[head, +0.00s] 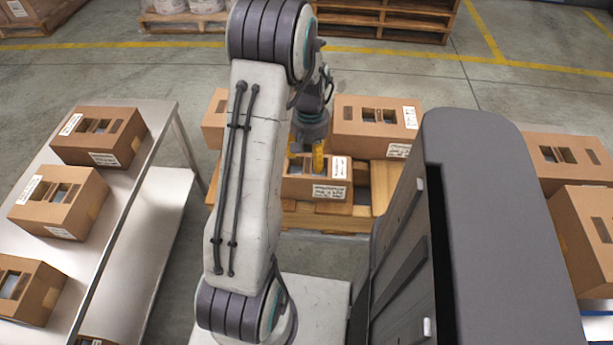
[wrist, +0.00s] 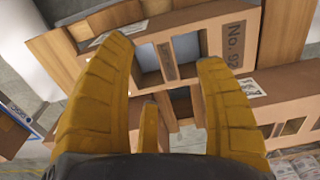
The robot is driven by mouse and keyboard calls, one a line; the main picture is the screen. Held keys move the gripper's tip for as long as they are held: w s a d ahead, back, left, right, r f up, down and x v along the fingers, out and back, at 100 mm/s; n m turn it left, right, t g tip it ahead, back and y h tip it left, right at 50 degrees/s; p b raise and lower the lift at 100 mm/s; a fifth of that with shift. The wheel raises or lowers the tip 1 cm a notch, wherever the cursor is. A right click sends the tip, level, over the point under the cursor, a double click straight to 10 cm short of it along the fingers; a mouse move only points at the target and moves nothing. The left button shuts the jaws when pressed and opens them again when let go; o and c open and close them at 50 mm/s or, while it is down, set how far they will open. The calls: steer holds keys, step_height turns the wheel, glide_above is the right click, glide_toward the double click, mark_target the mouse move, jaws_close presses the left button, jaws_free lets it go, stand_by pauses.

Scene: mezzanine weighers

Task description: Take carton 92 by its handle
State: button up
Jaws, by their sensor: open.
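Carton 92 (wrist: 212,42) is a brown cardboard box with "No. 92" printed on it, in the upper middle of the wrist view. Its handle (wrist: 166,61) is a narrow cardboard strip between two cut-out openings. My gripper (wrist: 163,60) has yellow fingers, spread open, with the strip seen between their tips and nothing held. I cannot tell whether the fingers touch the carton. In the head view, my gripper (head: 306,160) is over a carton (head: 300,188) on the pallet; its number is not readable there, and my arm hides part of it.
Other cartons stand close by on the wooden pallet (head: 384,176), one behind at the right (head: 365,137). A steel table (head: 120,190) with several cartons is at the left. More cartons (head: 566,160) stand at the right. Open floor lies behind the pallet.

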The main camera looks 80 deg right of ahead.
mark_target(309, 171)
steer(key=shift+a+f, duration=0.2)
steer(key=shift+f, duration=2.8)
steer(key=shift+o, duration=0.2)
jaws_close()
